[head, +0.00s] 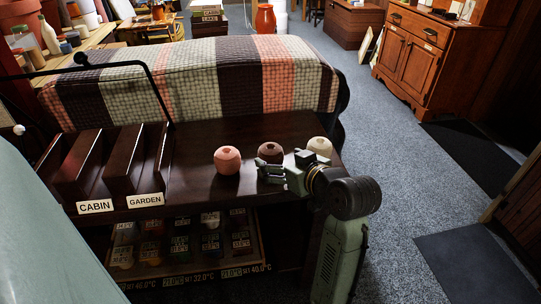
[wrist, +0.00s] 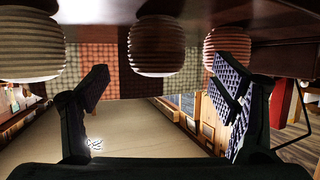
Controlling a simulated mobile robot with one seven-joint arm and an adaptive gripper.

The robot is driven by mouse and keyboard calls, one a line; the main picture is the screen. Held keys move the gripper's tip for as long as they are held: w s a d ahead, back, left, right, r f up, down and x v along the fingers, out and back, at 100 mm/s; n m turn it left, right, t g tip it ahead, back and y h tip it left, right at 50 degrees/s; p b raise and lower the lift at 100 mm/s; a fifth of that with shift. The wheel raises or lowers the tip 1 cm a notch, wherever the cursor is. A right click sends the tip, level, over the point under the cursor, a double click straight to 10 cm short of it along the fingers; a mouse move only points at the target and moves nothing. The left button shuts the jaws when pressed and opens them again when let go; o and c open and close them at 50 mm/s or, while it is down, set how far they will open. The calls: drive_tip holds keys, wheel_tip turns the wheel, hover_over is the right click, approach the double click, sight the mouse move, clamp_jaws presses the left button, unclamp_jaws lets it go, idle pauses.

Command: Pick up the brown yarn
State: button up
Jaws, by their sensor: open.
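The brown yarn (head: 270,151) is a round dark ball on the dark wooden table, between a pink ball (head: 228,160) and a cream ball (head: 319,146). My gripper (head: 262,172) is open in front of the brown yarn and hides its lower part in the head view. The wrist view looks upside down. There the brown yarn (wrist: 157,45) is centred between my open gripper's fingers (wrist: 160,78), with nothing held. The cream ball (wrist: 31,45) is at the left and the pink ball (wrist: 228,47) at the right. Whether a finger touches the yarn cannot be told.
Wooden holders labelled CABIN (head: 95,206) and GARDEN (head: 146,200) stand on the table's left. A plaid sofa (head: 200,80) is behind the table (head: 200,190). A lower shelf holds several labelled jars (head: 180,244). Carpet floor (head: 385,170) is open at the right.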

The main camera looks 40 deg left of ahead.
sight(270, 153)
drive_tip(key=shift+w+p+x, duration=0.2)
drive_tip(key=shift+p+x, duration=0.3)
drive_tip(key=shift+x, duration=2.7)
drive_tip(key=shift+r, duration=0.2)
drive_tip(key=shift+c, duration=0.2)
drive_tip(key=c, duration=1.2)
